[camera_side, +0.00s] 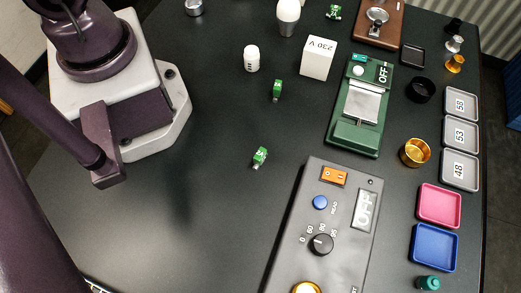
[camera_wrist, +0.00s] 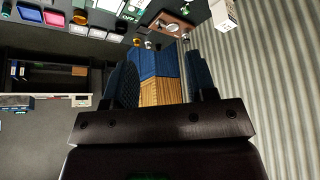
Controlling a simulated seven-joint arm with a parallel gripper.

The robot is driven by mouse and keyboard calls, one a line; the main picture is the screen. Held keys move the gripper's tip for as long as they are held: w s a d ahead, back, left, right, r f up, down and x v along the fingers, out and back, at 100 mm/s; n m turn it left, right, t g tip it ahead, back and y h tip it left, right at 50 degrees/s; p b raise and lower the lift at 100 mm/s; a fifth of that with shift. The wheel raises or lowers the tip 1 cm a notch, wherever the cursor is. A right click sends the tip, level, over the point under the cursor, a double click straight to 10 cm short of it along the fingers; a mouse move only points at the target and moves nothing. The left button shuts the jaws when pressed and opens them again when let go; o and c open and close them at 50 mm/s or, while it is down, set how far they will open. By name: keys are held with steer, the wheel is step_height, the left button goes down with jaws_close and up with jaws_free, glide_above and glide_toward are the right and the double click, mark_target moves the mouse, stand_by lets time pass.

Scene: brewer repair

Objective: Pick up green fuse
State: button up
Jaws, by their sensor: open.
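Three small green fuses lie apart on the dark table in the side view. One green fuse (camera_side: 260,157) is near the middle, a second green fuse (camera_side: 277,90) lies above it, and a third green fuse (camera_side: 334,12) is at the top beside the brown board. My gripper (camera_wrist: 163,78) shows in the wrist view with its two fingers apart and nothing held between them. It points past the table's edge, away from the fuses. The side view does not show the fingers.
A grey control box (camera_side: 330,225), a green scale (camera_side: 360,105), a white box (camera_side: 318,58) and a white bottle (camera_side: 251,58) stand on the table. Numbered grey trays (camera_side: 460,171), a pink tray (camera_side: 439,204) and a blue tray (camera_side: 434,247) line the right edge. The left-centre table is clear.

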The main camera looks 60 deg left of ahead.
steer(key=m+g, duration=0.6)
steer(key=m, duration=2.3)
glide_toward(259, 154)
step_height(259, 154, down, 11)
steer(key=shift+s+f, duration=0.1)
steer(key=shift+s, duration=0.05)
jaws_close()
